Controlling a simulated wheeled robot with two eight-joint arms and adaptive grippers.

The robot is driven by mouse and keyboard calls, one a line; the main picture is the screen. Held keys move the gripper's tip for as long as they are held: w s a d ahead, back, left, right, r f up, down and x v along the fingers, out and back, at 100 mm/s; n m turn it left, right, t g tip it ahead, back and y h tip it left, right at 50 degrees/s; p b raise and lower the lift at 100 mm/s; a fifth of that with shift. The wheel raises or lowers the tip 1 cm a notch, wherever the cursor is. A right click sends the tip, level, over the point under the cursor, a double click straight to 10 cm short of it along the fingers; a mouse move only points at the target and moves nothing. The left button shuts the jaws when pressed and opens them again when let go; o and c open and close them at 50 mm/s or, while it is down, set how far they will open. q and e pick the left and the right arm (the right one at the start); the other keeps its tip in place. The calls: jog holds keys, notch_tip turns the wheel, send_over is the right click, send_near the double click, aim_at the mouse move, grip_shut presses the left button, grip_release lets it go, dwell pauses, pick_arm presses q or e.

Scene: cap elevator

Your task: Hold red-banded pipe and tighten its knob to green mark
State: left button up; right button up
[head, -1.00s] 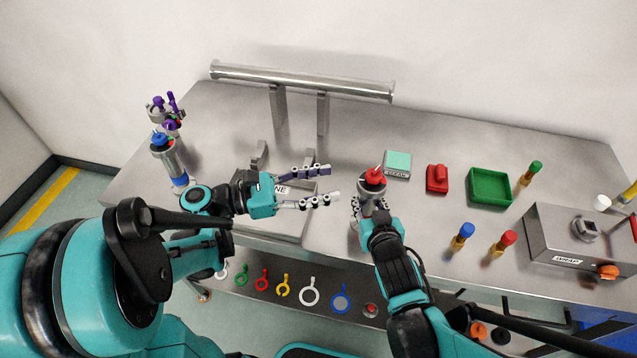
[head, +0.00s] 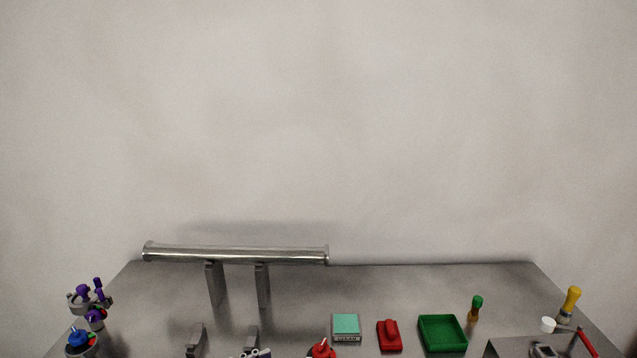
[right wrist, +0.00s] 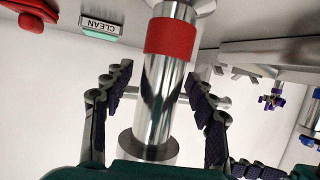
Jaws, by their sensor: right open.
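The red-banded pipe (right wrist: 163,95) is a shiny metal cylinder with a red band (right wrist: 171,38), in the middle of the right wrist view. My right gripper (right wrist: 157,78) is open, with one finger on each side of the pipe and a visible gap at each side. In the head view only the pipe's red knob (head: 322,349) shows at the bottom edge; its green mark is not visible. Only a fingertip of my left gripper (head: 255,353) shows at the bottom edge, left of the knob, so its opening is hidden.
A horizontal metal pipe (head: 235,254) on two posts stands at the back left. A mint CLEAN block (head: 346,325), a red block (head: 389,337) and a green tray (head: 442,334) lie right of the knob. A blue-topped pipe (head: 80,342) stands far left.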

jog(key=shift+s, duration=0.1)
jog(key=v, duration=1.2)
